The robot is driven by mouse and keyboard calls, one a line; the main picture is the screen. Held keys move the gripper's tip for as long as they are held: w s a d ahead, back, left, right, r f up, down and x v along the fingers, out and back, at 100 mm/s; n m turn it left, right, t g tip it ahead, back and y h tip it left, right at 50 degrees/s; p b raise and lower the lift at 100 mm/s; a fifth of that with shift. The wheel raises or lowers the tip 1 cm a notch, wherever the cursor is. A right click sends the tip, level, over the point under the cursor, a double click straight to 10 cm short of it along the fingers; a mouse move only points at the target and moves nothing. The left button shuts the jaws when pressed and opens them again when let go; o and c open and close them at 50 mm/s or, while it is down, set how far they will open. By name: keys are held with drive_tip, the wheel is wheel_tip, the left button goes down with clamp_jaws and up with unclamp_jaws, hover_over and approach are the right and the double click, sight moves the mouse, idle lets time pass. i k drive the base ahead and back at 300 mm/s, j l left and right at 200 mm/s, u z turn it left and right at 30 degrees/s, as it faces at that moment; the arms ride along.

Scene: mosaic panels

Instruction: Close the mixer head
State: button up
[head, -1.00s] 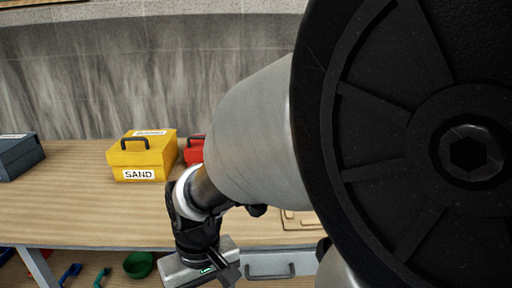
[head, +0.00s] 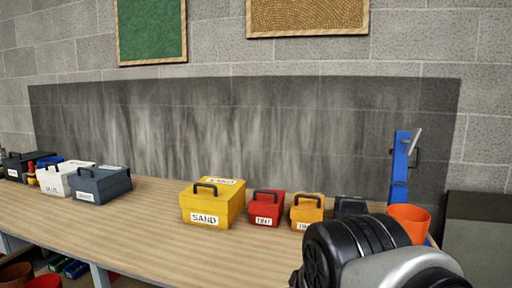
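I cannot make out a mixer for certain in the head view. A blue upright stand (head: 399,170) with a tilted grey piece at its top stands at the right end of the bench, and I cannot tell what it is. My black and grey arm links cover the lower right of the view. My gripper is out of view. Part of the bench behind my arm is hidden.
A wooden bench (head: 150,225) runs along a grey block wall. On it stand a yellow SAND box (head: 213,204), a red box (head: 266,208), an orange box (head: 307,211), a dark grey box (head: 101,186) and an orange bucket (head: 409,219). The bench's front left is clear.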

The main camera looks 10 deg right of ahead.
sight(400, 165)
drive_tip(key=k+l+z, duration=0.1)
drive_tip(key=l, duration=0.25)
drive_tip(key=k+l, duration=0.15)
drive_tip(key=l, duration=0.25)
drive_tip(key=k+l+z, duration=0.15)
drive_tip(key=l, duration=0.25)
drive_tip(key=l+z, duration=0.1)
drive_tip(key=l, duration=0.3)
drive_tip(key=k+l+z, duration=0.1)
drive_tip(key=l, duration=0.3)
drive_tip(key=k, duration=0.05)
